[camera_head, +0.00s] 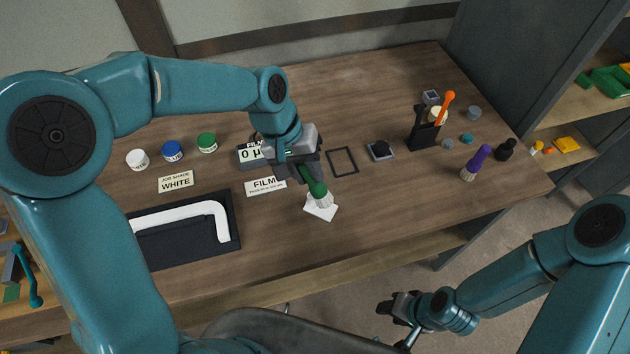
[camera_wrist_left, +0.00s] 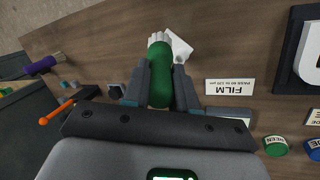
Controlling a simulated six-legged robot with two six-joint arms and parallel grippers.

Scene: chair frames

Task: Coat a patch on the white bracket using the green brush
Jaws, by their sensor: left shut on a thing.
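My left gripper (camera_head: 308,170) is shut on the green brush (camera_head: 316,188). The brush points down, and its pale bristles (camera_head: 320,201) are over a small white square (camera_head: 325,211) on the table; I cannot tell whether they touch it. In the left wrist view the green handle (camera_wrist_left: 160,75) sits between the two fingers. The white bracket (camera_head: 186,213) lies on a black mat (camera_head: 190,245) at the left, apart from the brush. My right gripper (camera_head: 398,308) is low at the front, off the table, over the floor. Its fingers look apart and empty.
White, blue and green jars (camera_head: 207,142) stand behind a "JOB SHADE WHITE" card (camera_head: 176,181). A "FILM" card (camera_head: 264,186), a black frame (camera_head: 342,162) and a small dark pad (camera_head: 380,150) lie near the brush. A purple brush (camera_head: 477,162) and a black holder (camera_head: 424,128) stand at the right.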

